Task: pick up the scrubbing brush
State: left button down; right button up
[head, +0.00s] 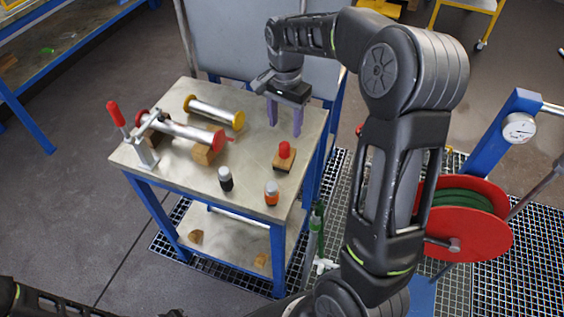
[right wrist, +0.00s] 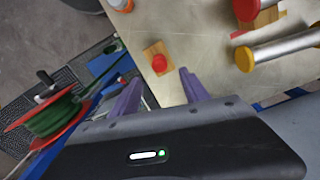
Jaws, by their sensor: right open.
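The scrubbing brush (head: 284,158), a small wooden block with a red knob, stands on the right part of the metal tabletop (head: 245,125). My right gripper (head: 284,132), with purple fingers, is open and empty, above and just behind the brush in the head view. In the right wrist view the brush (right wrist: 152,50) shows just beyond the gap between the fingertips of the right gripper (right wrist: 161,74), apart from them. My left gripper is not in view; only part of my left arm shows at the bottom left.
A red-ended flanged vessel (head: 185,131) lies on wooden blocks by a red-handled clamp (head: 116,115). A yellow-ended vessel (head: 212,111) lies behind it. A red hose reel (head: 490,235) is at the right.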

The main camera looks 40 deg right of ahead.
aim_at(285, 143)
jog(key=shift+f+b, duration=0.45)
jog(key=shift+f, duration=0.35)
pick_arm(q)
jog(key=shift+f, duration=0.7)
pick_arm(e)
jog(key=shift+r, duration=0.1)
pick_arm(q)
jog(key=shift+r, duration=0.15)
pick_arm(e)
jog(key=shift+f, duration=1.35)
pick_arm(q)
jog(key=shift+p, duration=0.3)
pick_arm(e)
notch_tip(285, 143, down, 4)
jog(key=shift+f+p, duration=0.1)
jog(key=shift+p, duration=0.45)
jog(key=shift+f, duration=0.5)
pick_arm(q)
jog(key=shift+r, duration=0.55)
